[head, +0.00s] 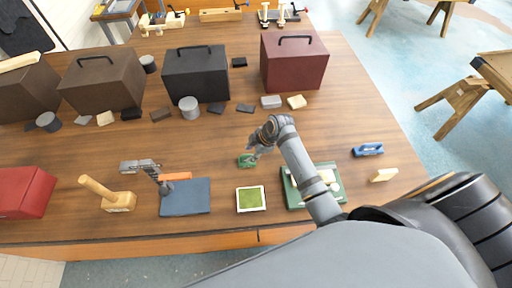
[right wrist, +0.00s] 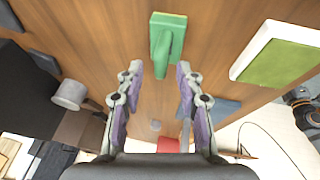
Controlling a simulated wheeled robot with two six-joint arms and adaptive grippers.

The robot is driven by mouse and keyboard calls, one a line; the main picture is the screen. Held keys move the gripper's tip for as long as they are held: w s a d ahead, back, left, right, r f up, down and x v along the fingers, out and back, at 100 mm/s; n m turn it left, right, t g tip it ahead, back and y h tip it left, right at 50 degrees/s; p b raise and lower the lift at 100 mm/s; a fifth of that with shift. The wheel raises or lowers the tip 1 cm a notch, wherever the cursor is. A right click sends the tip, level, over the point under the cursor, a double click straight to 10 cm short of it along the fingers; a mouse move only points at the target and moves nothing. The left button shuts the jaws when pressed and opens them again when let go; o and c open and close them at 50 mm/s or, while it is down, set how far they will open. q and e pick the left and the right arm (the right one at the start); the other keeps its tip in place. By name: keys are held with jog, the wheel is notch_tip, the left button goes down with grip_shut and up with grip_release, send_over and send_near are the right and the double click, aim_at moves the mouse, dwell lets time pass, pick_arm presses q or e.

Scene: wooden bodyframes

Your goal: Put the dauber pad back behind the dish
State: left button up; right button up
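The dauber pad (head: 246,160), a small green block with a raised green handle, lies on the wooden table behind the dish. In the right wrist view the dauber pad (right wrist: 167,42) is ahead of the fingers. The dish (head: 250,199), square with a white rim and green inside, lies nearer me; it also shows in the right wrist view (right wrist: 280,55). My right gripper (head: 255,150) is just above and beside the pad. In its wrist view the right gripper (right wrist: 160,72) is open and empty, with the handle end between the fingertips in the picture. My left gripper is not seen.
Right of the dish is a green tray (head: 290,196), partly behind my right arm. A blue-handled tool (head: 368,150) lies farther right. Dark boxes (head: 196,76) stand at the back.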

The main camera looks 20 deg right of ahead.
jog(key=b+v, duration=0.2)
jog(key=v, duration=0.8)
jog(key=shift+b, duration=0.3)
jog(key=shift+s, duration=0.15)
